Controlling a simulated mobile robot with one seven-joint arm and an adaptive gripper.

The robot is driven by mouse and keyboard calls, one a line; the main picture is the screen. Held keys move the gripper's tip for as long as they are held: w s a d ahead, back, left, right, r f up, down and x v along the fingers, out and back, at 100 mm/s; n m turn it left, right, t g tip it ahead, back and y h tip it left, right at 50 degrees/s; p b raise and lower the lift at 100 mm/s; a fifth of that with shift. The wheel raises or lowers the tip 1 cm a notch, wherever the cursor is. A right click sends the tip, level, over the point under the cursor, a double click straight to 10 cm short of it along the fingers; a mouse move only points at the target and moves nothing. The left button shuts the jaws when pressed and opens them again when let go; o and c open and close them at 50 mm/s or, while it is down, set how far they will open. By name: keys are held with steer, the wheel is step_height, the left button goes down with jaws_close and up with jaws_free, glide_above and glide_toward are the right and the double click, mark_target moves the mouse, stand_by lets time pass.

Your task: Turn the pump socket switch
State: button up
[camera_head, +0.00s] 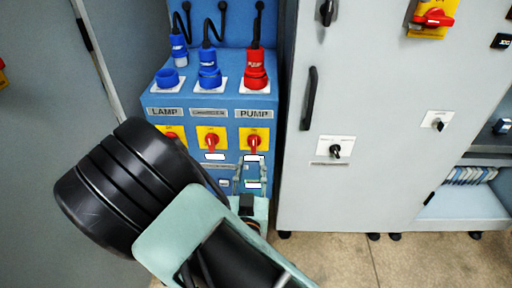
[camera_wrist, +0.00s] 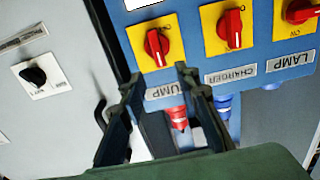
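The pump socket switch is a red knob (camera_head: 254,143) on a yellow plate, below the PUMP label (camera_head: 255,114) on the blue panel. In the wrist view, which is turned over, the pump switch (camera_wrist: 157,46) is at top centre with its knob nearly upright. My gripper (camera_head: 251,172) is just below the pump switch in the head view. In the wrist view my gripper (camera_wrist: 155,80) is open, with an empty gap between its fingers. The fingertips are apart from the knob and point towards it, partly covering the PUMP label.
The charger switch (camera_head: 211,141) sits just left, and the lamp switch (camera_head: 172,135) is partly hidden by my arm. A red plug (camera_head: 256,72) and blue plugs (camera_head: 209,70) stand above. A grey cabinet (camera_head: 375,190) with a black handle (camera_head: 309,98) is close on the right.

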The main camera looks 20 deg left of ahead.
mark_target(254, 143)
steer(key=b+x, duration=0.1)
steer(key=x, duration=0.7)
steer(key=shift+w, duration=0.3)
jaws_close()
